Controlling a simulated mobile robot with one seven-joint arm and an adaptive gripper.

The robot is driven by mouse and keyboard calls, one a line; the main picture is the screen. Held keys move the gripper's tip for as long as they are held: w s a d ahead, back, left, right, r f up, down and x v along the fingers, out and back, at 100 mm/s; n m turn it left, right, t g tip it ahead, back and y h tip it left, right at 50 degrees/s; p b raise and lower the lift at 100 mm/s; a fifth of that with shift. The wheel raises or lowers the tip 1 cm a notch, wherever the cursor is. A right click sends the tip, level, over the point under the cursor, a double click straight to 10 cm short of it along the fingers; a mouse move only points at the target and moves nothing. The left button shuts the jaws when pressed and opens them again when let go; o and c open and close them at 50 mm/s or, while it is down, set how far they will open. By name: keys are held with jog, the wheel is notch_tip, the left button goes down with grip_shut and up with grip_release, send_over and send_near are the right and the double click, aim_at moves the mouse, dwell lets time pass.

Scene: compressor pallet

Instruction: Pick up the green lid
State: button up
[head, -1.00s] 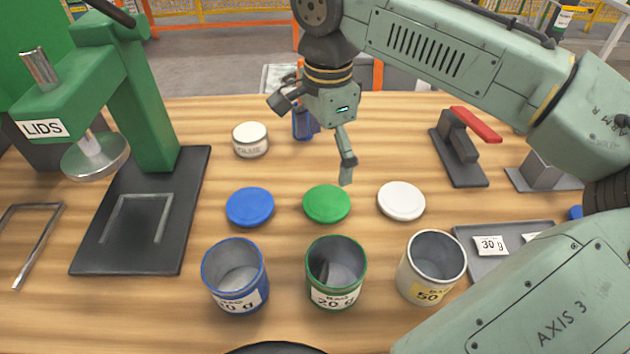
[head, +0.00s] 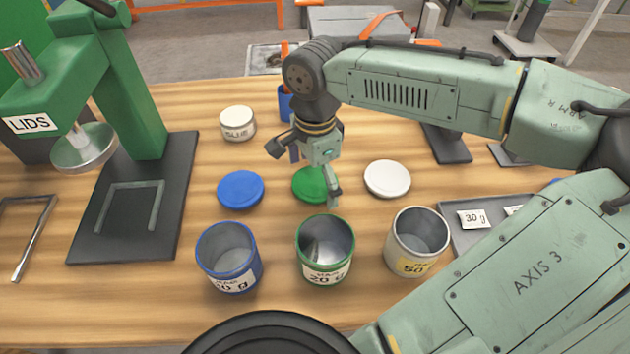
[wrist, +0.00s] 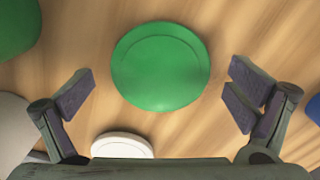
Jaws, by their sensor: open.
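The green lid (head: 309,184) lies flat on the wooden table, between the blue lid (head: 240,189) and the white lid (head: 387,179). My gripper (head: 305,170) is open and empty just above the green lid and partly hides it in the head view. In the wrist view the whole green lid (wrist: 160,66) shows, lying ahead of and between the two spread fingers of my gripper (wrist: 160,100). No contact with the lid shows.
Blue (head: 228,258), green (head: 325,250) and grey (head: 417,242) open cans stand in front of the lids. A green press marked LIDS (head: 137,100) stands at left. A white tin (head: 238,124) stands behind. A grey tray (head: 480,234) lies at right.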

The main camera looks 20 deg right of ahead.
jog(key=shift+c, duration=0.4)
jog(key=c, duration=1.1)
jog(key=shift+r, duration=0.15)
